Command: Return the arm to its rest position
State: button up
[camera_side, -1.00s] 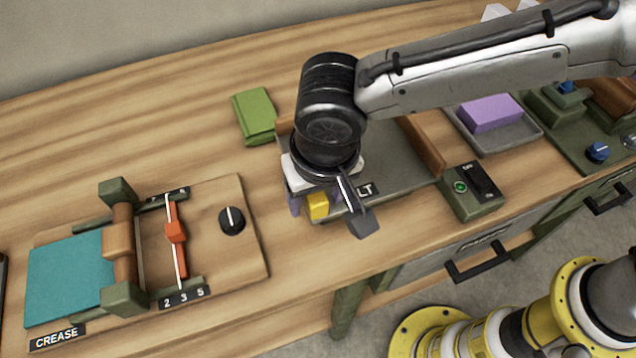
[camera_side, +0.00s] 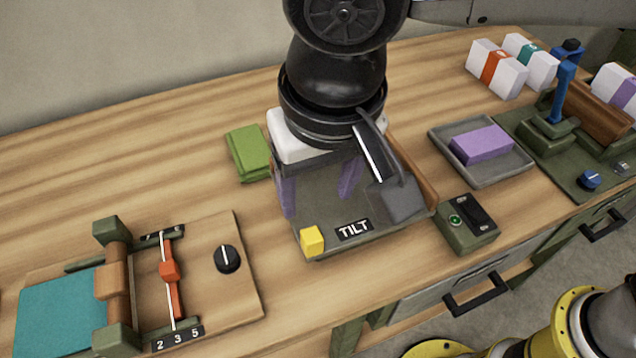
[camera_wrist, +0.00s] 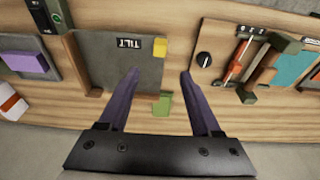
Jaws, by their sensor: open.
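My gripper (camera_side: 318,186) hangs over the grey tilt tray (camera_side: 330,228) in the side view, with purple fingers spread apart and nothing between them. In the wrist view my gripper (camera_wrist: 160,92) is also open and empty, with the bench top and tray edge below it. The tilt tray (camera_wrist: 110,66) shows at upper left there, with its TILT label and a yellow block (camera_wrist: 160,48) at its edge. The yellow block (camera_side: 312,240) sits at the tray's front left corner in the side view.
A green folded cloth or pad (camera_side: 248,152) lies behind the tray. The crease station (camera_side: 190,285) stands left. A small green control box (camera_side: 466,224), a dish with a purple block (camera_side: 482,144), and a blue-lever press (camera_side: 562,92) stand right. White banded stacks (camera_side: 496,68) lie at the back.

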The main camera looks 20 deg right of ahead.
dwell(0.4)
jog(key=w+d+r+m+t, duration=0.1)
jog(key=w+d+r+m, duration=0.2)
jog(key=d, duration=0.6)
jog(key=w+d+r+m, duration=0.1)
jog(key=w+d+r, duration=0.2)
jog(key=d+r, duration=0.35)
jog(key=s+d+m, duration=0.1)
jog(key=s+d, duration=0.1)
jog(key=d, duration=0.9)
jog(key=s+d+f+t, duration=0.2)
jog(key=s+d+f, duration=0.3)
jog(key=s+d, duration=0.6)
jog(key=s+d+f+n, duration=0.1)
jog(key=s+f+n, duration=0.2)
jog(key=f+n, duration=0.2)
jog(key=shift+d+f, duration=0.4)
jog(key=shift+f, duration=1.3)
jog(key=shift+s, duration=0.1)
